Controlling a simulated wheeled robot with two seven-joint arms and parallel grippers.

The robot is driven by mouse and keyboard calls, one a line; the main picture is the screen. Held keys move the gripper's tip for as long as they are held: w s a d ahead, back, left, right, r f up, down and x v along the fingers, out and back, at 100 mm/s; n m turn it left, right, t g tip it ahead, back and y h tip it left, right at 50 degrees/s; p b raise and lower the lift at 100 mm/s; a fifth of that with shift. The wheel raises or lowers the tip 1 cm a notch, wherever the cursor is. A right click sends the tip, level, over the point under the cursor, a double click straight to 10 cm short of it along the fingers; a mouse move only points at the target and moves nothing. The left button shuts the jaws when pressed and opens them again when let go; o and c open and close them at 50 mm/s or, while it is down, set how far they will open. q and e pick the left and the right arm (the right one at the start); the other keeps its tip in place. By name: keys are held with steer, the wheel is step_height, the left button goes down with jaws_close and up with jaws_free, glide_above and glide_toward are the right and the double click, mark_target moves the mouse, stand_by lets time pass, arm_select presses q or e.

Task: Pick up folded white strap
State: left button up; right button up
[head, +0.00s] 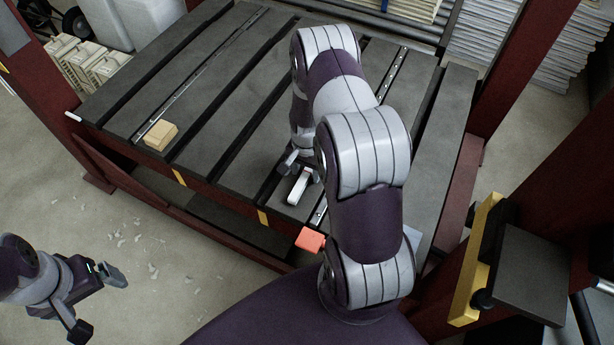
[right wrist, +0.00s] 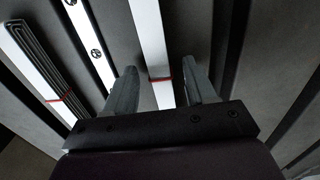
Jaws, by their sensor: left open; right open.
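The white strap (head: 299,188) lies on the dark slatted table top near its front edge. In the right wrist view a long white strip (right wrist: 151,35) with a thin red line across it runs between the fingers of my right gripper (right wrist: 160,88). The fingers are open, one on each side, with gaps showing. In the head view my right gripper (head: 301,172) is down at the strap, partly hidden by my arm. My left gripper (head: 96,303) is open and empty, out over the floor at the lower left.
The right wrist view also shows a second white strip with dark folded layers (right wrist: 36,55) and a screwed metal rail (right wrist: 92,45) at left. A tan block (head: 160,135) sits on the table (head: 225,85) at left. An orange-red block (head: 311,240) is at the front edge.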

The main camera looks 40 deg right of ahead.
jaws_close()
steer(key=shift+r, duration=0.15)
